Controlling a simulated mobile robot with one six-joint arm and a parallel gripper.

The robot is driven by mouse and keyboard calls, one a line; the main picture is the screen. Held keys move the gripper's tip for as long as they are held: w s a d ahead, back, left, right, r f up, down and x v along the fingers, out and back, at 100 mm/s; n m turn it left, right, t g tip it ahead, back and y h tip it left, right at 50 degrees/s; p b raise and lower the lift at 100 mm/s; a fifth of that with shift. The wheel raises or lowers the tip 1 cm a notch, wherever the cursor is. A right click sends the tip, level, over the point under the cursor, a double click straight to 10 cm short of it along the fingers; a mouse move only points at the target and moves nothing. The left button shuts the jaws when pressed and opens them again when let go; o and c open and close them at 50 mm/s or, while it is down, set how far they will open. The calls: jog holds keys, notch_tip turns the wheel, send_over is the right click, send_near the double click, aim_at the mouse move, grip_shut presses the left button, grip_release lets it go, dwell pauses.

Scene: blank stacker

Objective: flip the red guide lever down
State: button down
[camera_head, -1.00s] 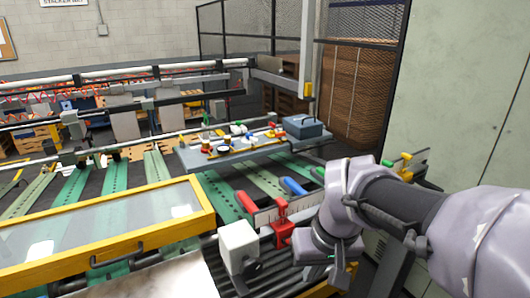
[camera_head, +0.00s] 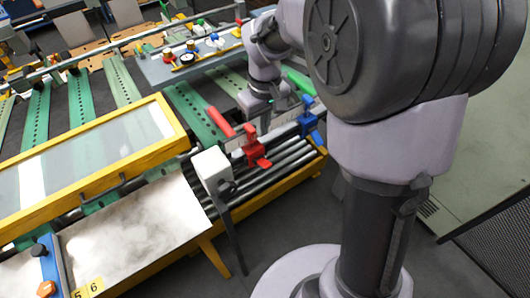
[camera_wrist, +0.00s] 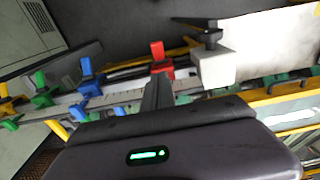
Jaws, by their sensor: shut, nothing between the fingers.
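In the wrist view my gripper's dark fingers (camera_wrist: 157,92) are together and empty. I cannot tell whether they touch the lever.
A blue clamp (camera_head: 308,122) and a green handle (camera_head: 300,80) are right of the red one. A white block on a bracket (camera_head: 212,168) stands on its left. A yellow-framed clear guard (camera_head: 90,160) and a pale sheet (camera_head: 135,225) lie further left.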

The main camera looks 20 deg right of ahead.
send_over(265, 163)
jog(key=w, duration=0.2)
jog(key=f, duration=0.7)
jog(key=shift+s+a+f, duration=0.2)
jog(key=shift+a+f, duration=0.05)
jog(key=shift+f, duration=0.05)
jog(key=shift+s+d+f, duration=0.1)
jog(key=shift+s+f, duration=0.2)
jog(key=shift+f, duration=0.3)
jog(key=shift+s+d+f, duration=0.1)
jog(key=shift+s+f, duration=0.15)
jog(key=shift+f, duration=0.3)
jog(key=shift+s+d+f, duration=0.1)
jog(key=shift+s+f, duration=0.2)
jog(key=shift+f, duration=0.2)
